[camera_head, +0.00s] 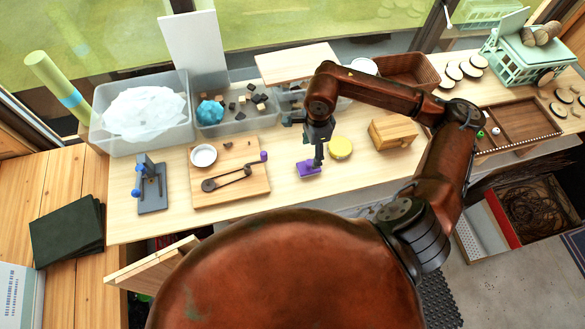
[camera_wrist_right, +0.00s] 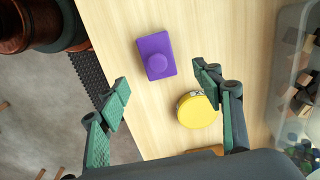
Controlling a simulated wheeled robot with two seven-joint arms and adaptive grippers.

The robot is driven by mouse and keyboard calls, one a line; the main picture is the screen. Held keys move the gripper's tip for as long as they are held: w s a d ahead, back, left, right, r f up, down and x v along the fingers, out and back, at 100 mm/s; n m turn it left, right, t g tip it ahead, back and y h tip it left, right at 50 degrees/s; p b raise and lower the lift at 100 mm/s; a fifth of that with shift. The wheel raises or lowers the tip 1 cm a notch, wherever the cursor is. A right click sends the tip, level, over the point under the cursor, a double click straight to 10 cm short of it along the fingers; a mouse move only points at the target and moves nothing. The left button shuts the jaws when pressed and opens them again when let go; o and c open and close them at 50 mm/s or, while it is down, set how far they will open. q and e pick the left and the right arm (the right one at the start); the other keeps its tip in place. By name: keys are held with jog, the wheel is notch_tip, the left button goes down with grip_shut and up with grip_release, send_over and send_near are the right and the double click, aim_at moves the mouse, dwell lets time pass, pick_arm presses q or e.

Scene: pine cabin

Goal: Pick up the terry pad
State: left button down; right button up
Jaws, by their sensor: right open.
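The terry pad appears to be the purple rectangular block (camera_head: 308,168) with a round knob on top. It lies flat on the light wood table. In the right wrist view the purple pad (camera_wrist_right: 155,55) shows whole, just beyond the fingertips and roughly between their lines. My right gripper (camera_head: 317,160) points down over the pad in the head view. My left gripper is not in view.
A yellow round container (camera_head: 340,148) stands close to the pad's right; it shows near one finger in the wrist view (camera_wrist_right: 197,111). A wooden board (camera_head: 230,186) is left. A small wooden box (camera_head: 393,132) is farther right. Clear bins (camera_head: 143,140) stand behind. The table's front edge is close.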

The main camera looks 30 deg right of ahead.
aim_at(310, 162)
jog(key=shift+w+f, duration=0.15)
jog(key=shift+f, duration=1.45)
jog(key=f+p, duration=0.1)
jog(key=f, duration=0.2)
jog(key=f+p, duration=0.1)
jog(key=f, duration=0.1)
jog(key=shift+s+a+p, duration=0.1)
jog(key=shift+s+p, duration=0.2)
jog(key=shift+p, duration=0.05)
jog(key=shift+f, duration=0.3)
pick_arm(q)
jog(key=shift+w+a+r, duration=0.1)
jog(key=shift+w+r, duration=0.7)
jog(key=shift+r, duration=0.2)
pick_arm(e)
jog(key=shift+c, duration=0.4)
jog(key=c, duration=1.2)
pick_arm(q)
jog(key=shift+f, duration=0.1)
pick_arm(e)
jog(key=shift+o, duration=0.2)
jog(key=shift+r, duration=0.1)
